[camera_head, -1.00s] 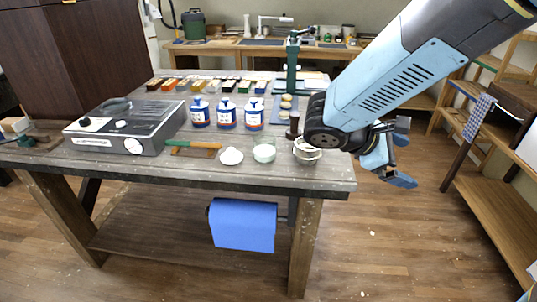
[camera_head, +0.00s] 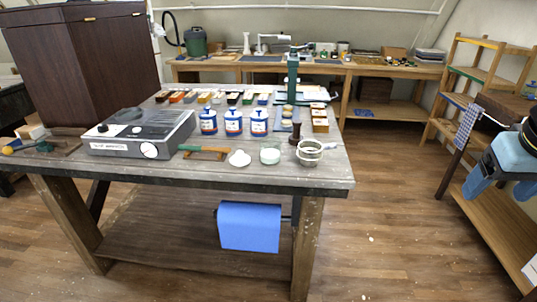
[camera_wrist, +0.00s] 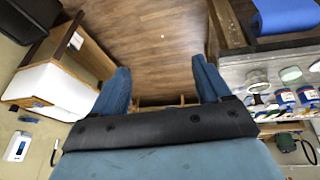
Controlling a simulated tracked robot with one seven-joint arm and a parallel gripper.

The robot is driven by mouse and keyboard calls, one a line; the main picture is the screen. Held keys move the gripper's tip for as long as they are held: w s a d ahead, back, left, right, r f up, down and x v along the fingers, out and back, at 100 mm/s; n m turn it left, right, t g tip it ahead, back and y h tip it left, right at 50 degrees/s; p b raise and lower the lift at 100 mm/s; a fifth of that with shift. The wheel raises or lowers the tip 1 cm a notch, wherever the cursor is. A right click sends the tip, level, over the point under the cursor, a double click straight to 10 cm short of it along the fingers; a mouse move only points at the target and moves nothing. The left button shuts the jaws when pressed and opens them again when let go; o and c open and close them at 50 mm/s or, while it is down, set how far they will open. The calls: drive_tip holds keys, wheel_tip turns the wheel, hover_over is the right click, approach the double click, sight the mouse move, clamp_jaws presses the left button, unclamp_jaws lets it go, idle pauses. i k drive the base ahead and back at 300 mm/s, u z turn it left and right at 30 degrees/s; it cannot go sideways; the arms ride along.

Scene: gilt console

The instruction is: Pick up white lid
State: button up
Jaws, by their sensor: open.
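A small white rounded piece (camera_head: 239,158), which looks like the white lid, lies on the worktable near its front edge. My gripper (camera_head: 502,187) is at the far right of the head view, well away from the table and clear of the lid. In the wrist view my gripper (camera_wrist: 162,82) has its two blue fingers spread, with only wooden floor between them.
Left of the lid are a green-handled tool (camera_head: 203,152) and a grey appliance (camera_head: 138,133). A metal strainer (camera_head: 310,152) is right of the jar. Blue-and-white bottles (camera_head: 233,122) stand behind. Wooden shelves (camera_head: 480,75) are at right. Floor between is open.

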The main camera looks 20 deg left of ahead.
sight(240, 159)
drive_tip(key=u, duration=2.3)
drive_tip(key=k, duration=0.95)
drive_tip(key=z, duration=0.8)
drive_tip(key=i, duration=0.95)
drive_tip(key=z, duration=0.05)
